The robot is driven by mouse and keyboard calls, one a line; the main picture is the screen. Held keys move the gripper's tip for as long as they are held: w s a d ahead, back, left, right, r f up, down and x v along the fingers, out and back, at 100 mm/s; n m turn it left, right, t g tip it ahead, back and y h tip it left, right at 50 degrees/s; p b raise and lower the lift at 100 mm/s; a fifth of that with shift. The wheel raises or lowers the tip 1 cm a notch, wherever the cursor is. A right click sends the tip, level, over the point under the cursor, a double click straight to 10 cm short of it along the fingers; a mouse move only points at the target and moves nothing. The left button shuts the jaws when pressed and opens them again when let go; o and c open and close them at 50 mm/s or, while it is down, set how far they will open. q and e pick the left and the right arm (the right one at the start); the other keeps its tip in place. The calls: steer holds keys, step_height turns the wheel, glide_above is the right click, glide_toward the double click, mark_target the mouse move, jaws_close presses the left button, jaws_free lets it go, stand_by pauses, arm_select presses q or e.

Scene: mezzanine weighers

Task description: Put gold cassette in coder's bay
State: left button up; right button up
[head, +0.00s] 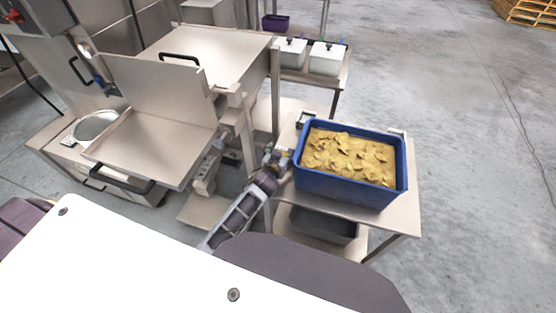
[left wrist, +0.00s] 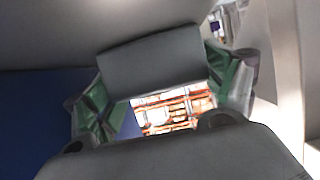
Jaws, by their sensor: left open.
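My left gripper (head: 279,157) is beside the left end of the blue tub, at the near left side of the steel table. In the left wrist view its green-padded fingers (left wrist: 165,105) stand apart, with no object clearly held between them. A small yellowish patch shows near the fingertips in the head view, too small to tell whether it is the gold cassette. I cannot make out the coder or its bay for certain. My right gripper is not in view.
A blue tub (head: 345,190) full of yellow chips stands on the steel table (head: 405,217). A dark bin (head: 322,226) sits on the shelf below. A steel machine (head: 165,140) stands left. White boxes (head: 326,60) stand on a bench behind.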

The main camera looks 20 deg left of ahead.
arm_select(q)
steer(key=shift+v, duration=6.05)
steer(key=shift+c, duration=0.2)
